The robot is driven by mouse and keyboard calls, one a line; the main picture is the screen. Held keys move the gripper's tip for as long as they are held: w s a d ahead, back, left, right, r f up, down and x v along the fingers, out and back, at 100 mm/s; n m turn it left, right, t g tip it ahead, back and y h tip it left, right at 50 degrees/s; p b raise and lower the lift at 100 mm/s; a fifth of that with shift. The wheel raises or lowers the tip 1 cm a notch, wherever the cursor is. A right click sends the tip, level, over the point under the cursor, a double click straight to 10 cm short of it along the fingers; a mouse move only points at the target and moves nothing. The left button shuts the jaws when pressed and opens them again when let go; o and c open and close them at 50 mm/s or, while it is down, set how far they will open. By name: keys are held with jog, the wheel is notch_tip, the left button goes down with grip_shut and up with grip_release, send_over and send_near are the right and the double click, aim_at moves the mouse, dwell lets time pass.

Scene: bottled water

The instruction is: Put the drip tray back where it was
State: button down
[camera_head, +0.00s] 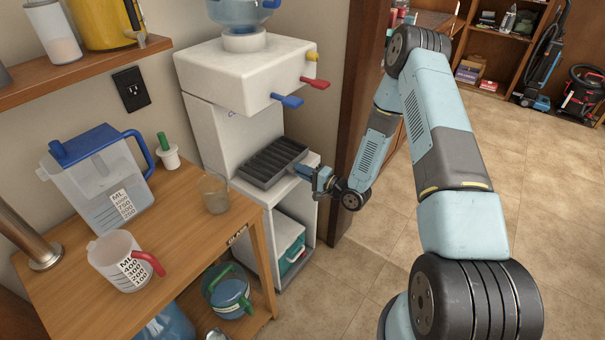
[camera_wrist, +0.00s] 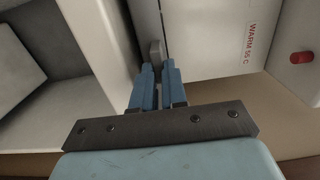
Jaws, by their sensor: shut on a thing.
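The dark grey ribbed drip tray (camera_head: 272,163) is at the ledge of the white water dispenser (camera_head: 247,75), below the taps. It looks roughly level; I cannot tell whether it rests fully on the ledge. My gripper (camera_head: 322,181) is at the tray's front right end. In the wrist view my blue fingers (camera_wrist: 158,82) are shut on a small rounded grey tab (camera_wrist: 156,52), which appears to belong to the tray. The dispenser's white front (camera_wrist: 215,40) with a WARM label shows behind the fingers.
Left of the dispenser, a wooden table (camera_head: 190,240) bears a large lidded pitcher (camera_head: 105,185), a measuring jug (camera_head: 118,262) and a clear cup (camera_head: 214,194). Blue (camera_head: 287,101) and red (camera_head: 315,82) taps overhang the tray. A brown door frame (camera_head: 352,90) stands close on the right.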

jog(key=shift+f, duration=0.55)
jog(key=c, duration=1.4)
grip_release()
jog(key=shift+c, duration=0.2)
